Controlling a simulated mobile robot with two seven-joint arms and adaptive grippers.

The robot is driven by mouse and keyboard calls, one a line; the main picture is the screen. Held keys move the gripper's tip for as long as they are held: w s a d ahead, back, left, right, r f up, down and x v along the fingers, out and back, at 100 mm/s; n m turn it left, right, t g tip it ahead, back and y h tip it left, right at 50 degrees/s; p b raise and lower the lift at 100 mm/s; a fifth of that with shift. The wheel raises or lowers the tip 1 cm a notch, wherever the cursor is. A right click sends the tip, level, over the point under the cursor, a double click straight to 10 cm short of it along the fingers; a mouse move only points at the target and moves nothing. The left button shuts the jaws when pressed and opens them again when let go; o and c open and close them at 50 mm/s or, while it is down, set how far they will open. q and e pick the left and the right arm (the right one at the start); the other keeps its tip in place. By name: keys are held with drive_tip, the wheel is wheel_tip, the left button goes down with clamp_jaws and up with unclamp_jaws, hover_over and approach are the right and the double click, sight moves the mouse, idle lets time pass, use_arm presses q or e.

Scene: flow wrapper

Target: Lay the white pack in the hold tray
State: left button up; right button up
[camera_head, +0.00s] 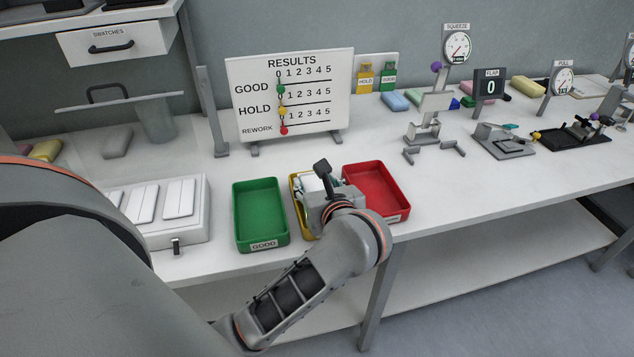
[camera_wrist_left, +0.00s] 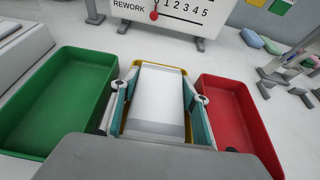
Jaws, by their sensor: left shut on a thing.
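The white pack (camera_wrist_left: 155,98) is between the two fingers of my left gripper (camera_wrist_left: 158,105) in the left wrist view. The gripper is shut on it. The yellow tray (camera_wrist_left: 178,70), between the green and red trays, lies under the pack; its far rim shows past the pack. In the head view the yellow tray (camera_head: 296,198) is mostly hidden by my left gripper (camera_head: 312,182) and wrist. I cannot tell whether the pack touches the tray floor. My right gripper is not in view.
The green GOOD tray (camera_head: 260,212) is left of the yellow tray and the red tray (camera_head: 377,190) is right; both look empty. A results board (camera_head: 290,98) stands behind. A white fixture with several pale packs (camera_head: 180,199) is at left. Gauges and test stands fill the right.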

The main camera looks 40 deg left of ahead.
use_arm(q)
drive_tip(key=o, duration=1.1)
drive_tip(key=shift+o, duration=0.4)
drive_tip(key=v, duration=0.7)
drive_tip(key=shift+s+d+r, duration=0.15)
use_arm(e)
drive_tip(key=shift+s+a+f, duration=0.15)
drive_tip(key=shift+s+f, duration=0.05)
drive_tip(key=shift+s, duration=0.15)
